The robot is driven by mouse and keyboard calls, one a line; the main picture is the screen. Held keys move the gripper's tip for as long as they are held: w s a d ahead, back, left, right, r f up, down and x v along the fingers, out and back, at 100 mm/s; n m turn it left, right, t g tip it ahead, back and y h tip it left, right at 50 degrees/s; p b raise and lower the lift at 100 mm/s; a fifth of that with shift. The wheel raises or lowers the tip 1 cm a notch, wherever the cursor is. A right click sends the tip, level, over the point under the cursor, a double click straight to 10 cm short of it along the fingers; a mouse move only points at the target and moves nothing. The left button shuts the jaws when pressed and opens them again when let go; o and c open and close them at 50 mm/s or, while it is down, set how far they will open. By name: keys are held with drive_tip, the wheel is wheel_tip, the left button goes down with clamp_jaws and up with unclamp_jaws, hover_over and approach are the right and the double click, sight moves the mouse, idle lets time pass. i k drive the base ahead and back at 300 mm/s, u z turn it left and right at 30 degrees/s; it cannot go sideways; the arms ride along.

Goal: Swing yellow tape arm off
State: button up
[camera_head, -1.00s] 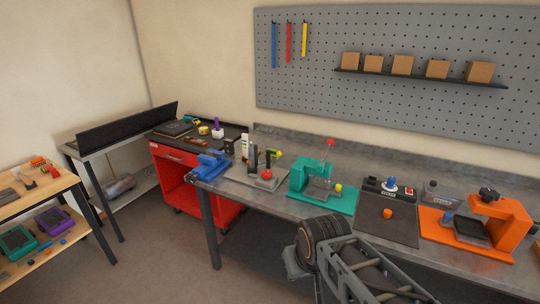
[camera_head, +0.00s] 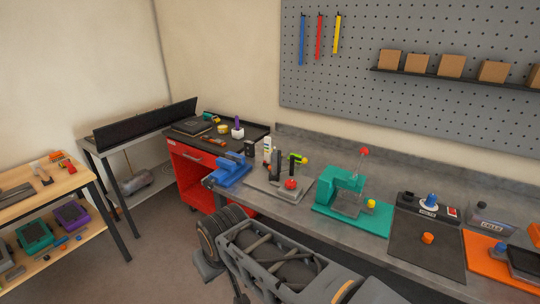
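A small yellow-green piece (camera_head: 300,159) tops a dark upright on a grey base plate (camera_head: 262,183) on the workbench. It may be the yellow tape arm, but it is too small to be sure. A black stand (camera_head: 277,160) and a red knob (camera_head: 291,184) are on the same plate. My arm's dark links cross the lower middle of the picture, in front of the bench. My gripper's fingers do not show.
A blue vise (camera_head: 230,172) is left of the plate, and a teal press (camera_head: 340,189) is right of it. A dark mat (camera_head: 428,243) and orange base (camera_head: 488,258) are further right. A red cart (camera_head: 197,168) stands beyond the bench's left end. Floor is open at left.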

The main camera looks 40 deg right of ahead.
sight(305, 160)
drive_tip(key=u, duration=0.1)
drive_tip(key=i, duration=0.8)
drive_tip(key=z, duration=0.95)
drive_tip(key=i, duration=0.7)
drive_tip(key=z, duration=0.75)
